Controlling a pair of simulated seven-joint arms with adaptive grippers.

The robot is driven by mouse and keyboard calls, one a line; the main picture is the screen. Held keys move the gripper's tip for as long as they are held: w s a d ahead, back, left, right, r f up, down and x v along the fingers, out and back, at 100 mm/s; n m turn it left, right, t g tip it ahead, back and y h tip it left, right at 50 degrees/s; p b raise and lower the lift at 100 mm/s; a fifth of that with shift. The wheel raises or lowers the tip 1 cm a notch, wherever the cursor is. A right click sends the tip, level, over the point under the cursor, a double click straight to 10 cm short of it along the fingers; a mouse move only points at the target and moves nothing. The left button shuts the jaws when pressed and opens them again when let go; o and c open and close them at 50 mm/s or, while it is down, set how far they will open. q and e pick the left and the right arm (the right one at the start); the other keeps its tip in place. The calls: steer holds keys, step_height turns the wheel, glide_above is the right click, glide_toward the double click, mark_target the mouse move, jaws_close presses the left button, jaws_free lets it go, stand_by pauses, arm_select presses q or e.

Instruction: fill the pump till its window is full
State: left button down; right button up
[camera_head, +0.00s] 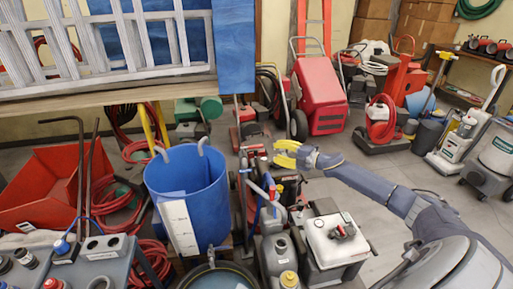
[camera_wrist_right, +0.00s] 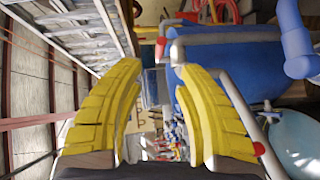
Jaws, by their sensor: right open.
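My right gripper (camera_head: 287,153) reaches in from the right, above the floor, with yellow fingers. In the right wrist view its two fingers (camera_wrist_right: 160,115) stand apart, with nothing held between them. Past them are a grey pipe (camera_wrist_right: 180,50) and a small clear part that may be a window, but I cannot tell its level. I cannot tell for sure which unit is the pump. My left gripper is not in view.
A blue drum (camera_head: 187,190) with a white strip stands left of the pipes. A white-topped machine (camera_head: 335,240) stands front right. A red bin (camera_head: 45,185) is at the left, and a red machine (camera_head: 320,95) behind. Some floor is open at the right.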

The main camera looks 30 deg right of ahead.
mark_target(257, 146)
steer(key=x, duration=1)
steer(key=shift+w+a, duration=0.2)
steer(key=shift+w, duration=0.15)
jaws_close()
